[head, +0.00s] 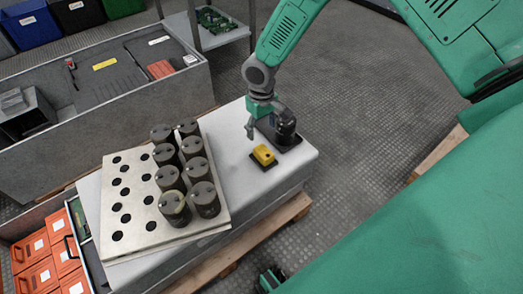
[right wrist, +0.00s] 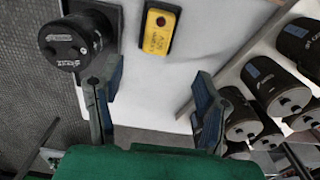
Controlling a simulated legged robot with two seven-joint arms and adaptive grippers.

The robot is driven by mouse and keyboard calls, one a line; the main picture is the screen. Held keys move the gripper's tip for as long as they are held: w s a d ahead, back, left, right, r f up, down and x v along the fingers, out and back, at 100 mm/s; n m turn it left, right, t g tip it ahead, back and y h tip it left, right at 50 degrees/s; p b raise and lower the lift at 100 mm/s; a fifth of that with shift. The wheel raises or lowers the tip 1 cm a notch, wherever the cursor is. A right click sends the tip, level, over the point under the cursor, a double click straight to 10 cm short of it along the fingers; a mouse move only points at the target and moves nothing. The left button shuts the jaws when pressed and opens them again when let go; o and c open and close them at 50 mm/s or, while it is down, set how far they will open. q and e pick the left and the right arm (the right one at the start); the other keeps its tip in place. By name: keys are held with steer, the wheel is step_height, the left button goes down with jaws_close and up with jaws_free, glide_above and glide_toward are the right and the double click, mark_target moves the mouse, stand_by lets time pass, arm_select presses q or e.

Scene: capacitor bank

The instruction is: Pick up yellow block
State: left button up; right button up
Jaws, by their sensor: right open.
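The yellow block (head: 263,155) sits on a dark base on the grey table (head: 232,180), right of the capacitor rack. My right gripper (head: 258,121) is open and empty, above and just behind the block in the head view. In the right wrist view, the yellow block (right wrist: 158,31) lies beyond the open fingertips (right wrist: 155,92), roughly centred between them. It has a dark red spot near one end and dark lettering. The fingers appear apart from it.
A black cylinder (head: 284,124) stands close beside my right gripper; it also shows left of the fingers in the wrist view (right wrist: 72,43). A pale rack (head: 135,235) holds several dark capacitors (head: 193,148) and has several empty holes.

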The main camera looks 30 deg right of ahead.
mark_target(263, 152)
steer(key=f, duration=0.2)
steer(key=d+f+b, duration=0.1)
steer(key=f, duration=0.4)
steer(key=shift+d+f+b, duration=0.15)
steer(key=shift+f+b, duration=0.15)
steer(key=shift+b, duration=0.05)
steer(key=f+b, duration=0.1)
steer(key=f, duration=0.1)
steer(key=a+f+b, duration=0.1)
steer(key=f, duration=0.1)
steer(key=shift+s, duration=0.15)
steer(key=shift+d+f, duration=0.1)
steer(key=shift+f, duration=0.45)
steer(key=shift+d, duration=0.2)
steer(key=c, duration=1.1)
steer(key=shift+a, duration=0.1)
steer(key=shift+c, duration=1.2)
arm_select(q)
steer(key=f, duration=0.4)
steer(key=shift+d, duration=0.25)
arm_select(e)
steer(key=shift+a, duration=0.1)
